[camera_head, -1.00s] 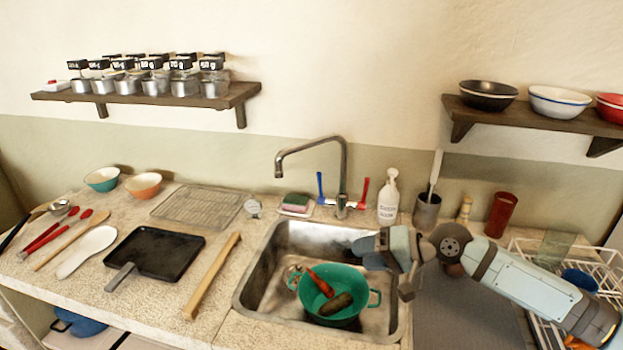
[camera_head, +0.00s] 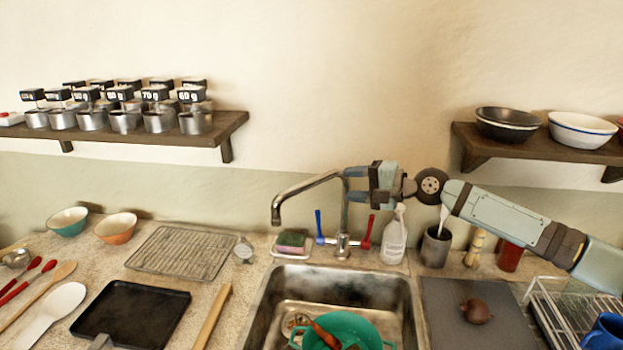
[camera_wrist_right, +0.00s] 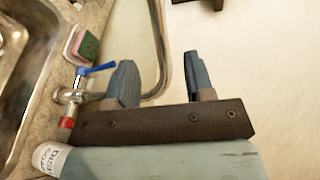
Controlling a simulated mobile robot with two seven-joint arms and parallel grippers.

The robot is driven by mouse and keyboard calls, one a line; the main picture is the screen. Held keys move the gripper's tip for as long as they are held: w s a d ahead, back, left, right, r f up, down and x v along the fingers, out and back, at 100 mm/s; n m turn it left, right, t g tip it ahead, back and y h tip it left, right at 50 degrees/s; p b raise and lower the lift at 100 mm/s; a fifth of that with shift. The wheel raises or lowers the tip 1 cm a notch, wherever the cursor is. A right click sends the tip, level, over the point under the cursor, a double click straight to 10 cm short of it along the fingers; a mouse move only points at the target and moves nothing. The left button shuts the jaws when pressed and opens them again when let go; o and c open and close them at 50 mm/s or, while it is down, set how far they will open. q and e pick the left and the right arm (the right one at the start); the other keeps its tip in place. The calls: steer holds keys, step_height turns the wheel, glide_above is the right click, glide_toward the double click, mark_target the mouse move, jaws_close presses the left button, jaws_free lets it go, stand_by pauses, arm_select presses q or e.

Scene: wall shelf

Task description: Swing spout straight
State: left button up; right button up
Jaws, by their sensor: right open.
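The chrome spout (camera_head: 305,186) rises behind the sink and its arm reaches to the left, its tip bent down. A blue-handled tap (camera_head: 319,225) and a red-handled tap (camera_head: 367,232) flank its base. My right gripper (camera_head: 352,185) is at the upright pipe's upper bend, coming from the right, open. In the right wrist view, the spout pipe (camera_wrist_right: 157,42) appears between the two spread fingers of the gripper (camera_wrist_right: 160,75). Contact cannot be told. My left gripper is not in view.
The sink (camera_head: 285,284) holds a green colander (camera_head: 362,328). A soap bottle (camera_head: 394,240) and a grey utensil pot (camera_head: 435,248) stand below my right arm. A sponge (camera_head: 291,240) lies left of the taps. Wall shelves (camera_head: 228,128) flank the faucet, with bowls on the right one (camera_head: 545,143).

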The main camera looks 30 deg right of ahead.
mark_target(317, 182)
steer(key=p+x, duration=0.2)
steer(key=x, duration=0.7)
steer(key=shift+w+a, duration=0.2)
steer(key=shift+w, duration=0.05)
steer(key=shift+w+a+f, duration=0.25)
steer(key=shift+w+a, duration=0.05)
steer(key=shift+w, duration=0.1)
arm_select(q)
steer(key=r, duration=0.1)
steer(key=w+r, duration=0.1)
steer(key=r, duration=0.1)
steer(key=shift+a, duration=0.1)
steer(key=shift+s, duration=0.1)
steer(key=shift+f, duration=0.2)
arm_select(e)
jaws_close()
